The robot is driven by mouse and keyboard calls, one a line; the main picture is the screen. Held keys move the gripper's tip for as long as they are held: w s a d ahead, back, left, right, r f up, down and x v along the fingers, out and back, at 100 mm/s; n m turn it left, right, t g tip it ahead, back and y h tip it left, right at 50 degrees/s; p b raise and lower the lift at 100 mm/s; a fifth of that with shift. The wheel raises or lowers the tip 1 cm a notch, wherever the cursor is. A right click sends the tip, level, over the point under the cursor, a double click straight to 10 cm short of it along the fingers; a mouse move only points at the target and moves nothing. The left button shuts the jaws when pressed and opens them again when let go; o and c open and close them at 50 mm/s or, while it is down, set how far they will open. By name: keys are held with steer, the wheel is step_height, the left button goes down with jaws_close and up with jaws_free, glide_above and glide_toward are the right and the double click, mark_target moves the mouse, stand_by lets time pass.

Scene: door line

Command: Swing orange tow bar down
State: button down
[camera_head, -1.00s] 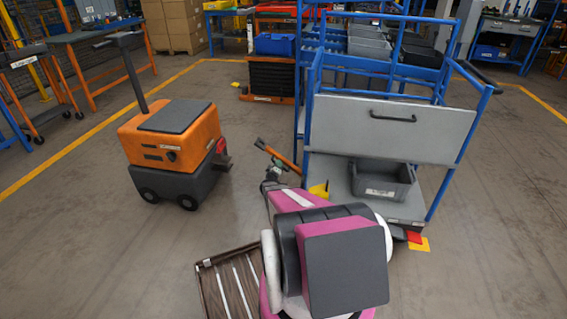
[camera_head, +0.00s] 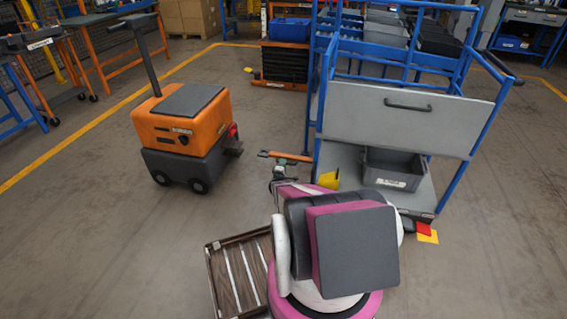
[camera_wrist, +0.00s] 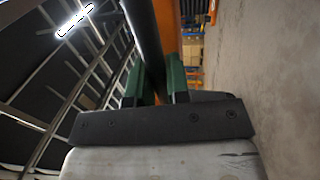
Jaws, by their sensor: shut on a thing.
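The orange tow bar (camera_head: 286,156) juts left from the front left of the blue cart (camera_head: 318,120). It is close to level in the head view, low above the floor. My gripper (camera_head: 280,163) is shut on the bar, near its free left end. In the wrist view the bar (camera_wrist: 147,38) shows as a dark shaft with orange beside it, running between the green fingers of my gripper (camera_wrist: 158,84). My arm hides part of the cart's lower front, and the bar's hinge is not clear.
An orange and grey tugger (camera_head: 185,130) with a tall handle stands to the left, with bare floor between it and the bar. The cart holds a grey bin (camera_head: 393,168) on its lower shelf. A yellow piece (camera_head: 328,179) sits at the cart's corner.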

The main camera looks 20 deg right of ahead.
steer(key=shift+f, duration=0.2)
steer(key=c, duration=1.1)
jaws_free()
step_height(320, 180, up, 5)
steer(key=shift+s+f, duration=0.15)
steer(key=shift+f, duration=0.05)
steer(key=s+a+r, duration=0.2)
steer(key=a+r, duration=0.4)
steer(key=a, duration=0.5)
steer(key=shift+s+a+r, duration=0.2)
steer(key=shift+s, duration=0.05)
